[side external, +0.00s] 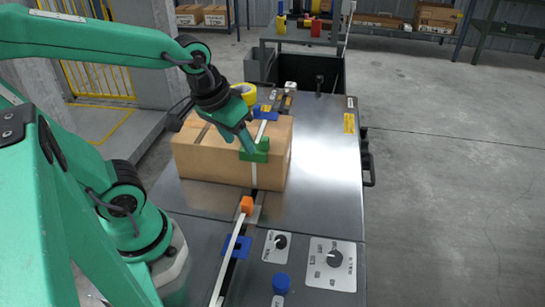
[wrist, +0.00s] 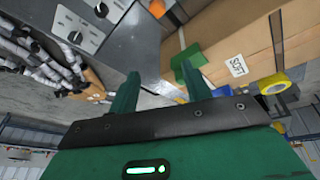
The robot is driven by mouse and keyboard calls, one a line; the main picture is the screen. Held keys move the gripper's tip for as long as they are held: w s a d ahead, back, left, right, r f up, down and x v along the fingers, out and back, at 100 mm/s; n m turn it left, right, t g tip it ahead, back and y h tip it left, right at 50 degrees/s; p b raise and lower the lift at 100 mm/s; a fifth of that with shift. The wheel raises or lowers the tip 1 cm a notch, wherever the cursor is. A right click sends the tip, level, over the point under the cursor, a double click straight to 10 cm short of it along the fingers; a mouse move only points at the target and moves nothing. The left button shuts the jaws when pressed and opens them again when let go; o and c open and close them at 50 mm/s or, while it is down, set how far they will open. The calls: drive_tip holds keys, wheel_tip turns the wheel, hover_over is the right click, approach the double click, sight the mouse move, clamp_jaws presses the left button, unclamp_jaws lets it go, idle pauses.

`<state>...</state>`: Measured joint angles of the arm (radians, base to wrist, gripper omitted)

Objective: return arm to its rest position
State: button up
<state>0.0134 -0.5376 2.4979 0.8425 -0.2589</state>
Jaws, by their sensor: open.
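My gripper (side external: 250,145) hangs above the cardboard box (side external: 205,160) in the side view, pointing down near the green block (side external: 262,156) on the box's edge. Whether it touches the block cannot be told there. In the wrist view my gripper (wrist: 158,80) has its two green fingers spread apart with nothing between them. The green block (wrist: 188,56) shows just beyond the right finger, on the cardboard box (wrist: 235,40). A pale strap runs over the box beneath the block.
The box lies on a metal bench (side external: 315,160). An orange piece (side external: 247,204), dial panels (side external: 330,263) and a blue knob (side external: 281,283) sit at its near end. A yellow tape roll (side external: 245,93) is behind the box. Open floor lies right.

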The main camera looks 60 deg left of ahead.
drive_tip(key=shift+s+a+r+m+t, duration=0.1)
drive_tip(key=shift+s+r+m+t, duration=0.3)
drive_tip(key=shift+r, duration=0.35)
drive_tip(key=shift+s+r+m+t, duration=0.25)
drive_tip(key=shift+r+m, duration=0.3)
drive_tip(key=shift+r, duration=0.2)
drive_tip(key=shift+s+a+r+m+t, duration=0.1)
drive_tip(key=shift+s+r+m+t, duration=0.3)
drive_tip(key=shift+r, duration=0.35)
drive_tip(key=shift+w, duration=0.1)
idle(0.3)
